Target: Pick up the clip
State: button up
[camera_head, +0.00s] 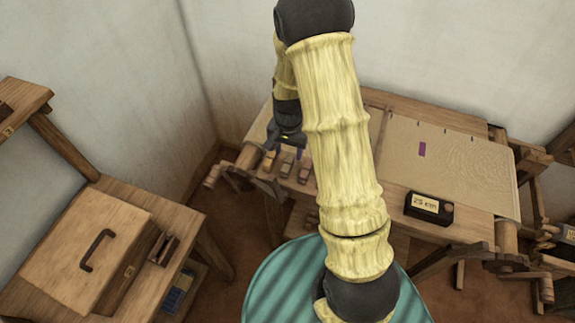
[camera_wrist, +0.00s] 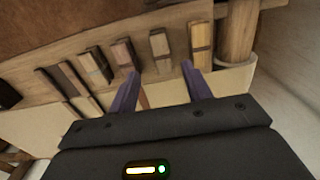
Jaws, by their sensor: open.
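Several small wooden clip-like blocks lie in a row on the loom's wooden beam; I cannot tell which one the task means. In the wrist view they include a pale one (camera_wrist: 160,45), a yellowish one (camera_wrist: 201,42) at the right and a reddish-brown one (camera_wrist: 124,55) at the left. In the head view, brown blocks (camera_head: 286,166) show just below my gripper (camera_head: 288,150). In the wrist view my gripper (camera_wrist: 160,72) has its two purple fingers apart with nothing held between them. The pale block is just beyond the gap between the fingertips.
The loom (camera_head: 400,190) carries a beige cloth (camera_head: 460,160) with a purple patch (camera_head: 422,149). A black box with a display (camera_head: 428,208) sits on its front beam. A wooden chest with a handle (camera_head: 85,240) stands at the left. A round teal striped surface (camera_head: 275,285) is in front.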

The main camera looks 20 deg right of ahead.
aim_at(288, 164)
jog(key=shift+f, duration=0.65)
jog(key=shift+f, duration=0.1)
jog(key=shift+a+f+p, duration=0.15)
jog(key=shift+f+p, duration=0.65)
jog(key=shift+f, duration=1.7)
jog(key=c, duration=1.1)
